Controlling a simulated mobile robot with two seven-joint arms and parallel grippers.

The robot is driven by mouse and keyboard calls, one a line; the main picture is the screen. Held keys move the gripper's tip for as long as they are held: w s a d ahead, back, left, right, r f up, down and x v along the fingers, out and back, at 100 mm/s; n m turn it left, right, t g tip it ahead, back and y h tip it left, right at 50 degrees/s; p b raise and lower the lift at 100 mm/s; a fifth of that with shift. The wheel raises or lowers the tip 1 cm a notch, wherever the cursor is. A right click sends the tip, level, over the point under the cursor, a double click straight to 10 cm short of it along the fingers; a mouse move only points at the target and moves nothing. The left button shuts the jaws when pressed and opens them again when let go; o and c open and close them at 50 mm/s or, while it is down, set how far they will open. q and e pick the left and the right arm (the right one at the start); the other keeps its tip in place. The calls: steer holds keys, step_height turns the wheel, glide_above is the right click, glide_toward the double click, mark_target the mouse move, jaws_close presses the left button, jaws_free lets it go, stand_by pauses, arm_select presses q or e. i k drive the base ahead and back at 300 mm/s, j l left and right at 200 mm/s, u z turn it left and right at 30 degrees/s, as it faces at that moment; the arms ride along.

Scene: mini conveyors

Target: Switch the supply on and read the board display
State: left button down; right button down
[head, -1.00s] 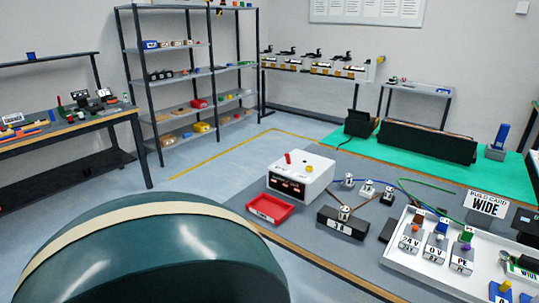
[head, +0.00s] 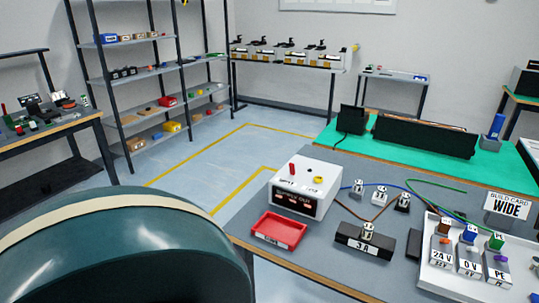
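The supply is a white box (head: 322,187) on the grey workbench, with a red switch lever and a yellow knob on top. A dark display (head: 295,199) on its front shows faint orange lettering that I cannot read surely. Beside it stand small white terminal blocks (head: 380,195) joined by blue and brown wires, and a black block labelled 3 A (head: 364,246). A white tray (head: 432,279) at the right holds parts marked 24 V, 0 V and PE. Neither gripper is in view.
A red tray (head: 280,231) lies in front of the supply. A card reading BUILD CARD WIDE (head: 507,205) stands at the right. Open floor lies left of the bench.

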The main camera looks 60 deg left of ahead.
mark_target(291, 166)
steer(key=j, duration=0.8)
steer(key=k+j, duration=0.15)
steer(key=j, duration=1.45)
steer(key=k+j, duration=0.15)
steer(key=j, duration=0.65)
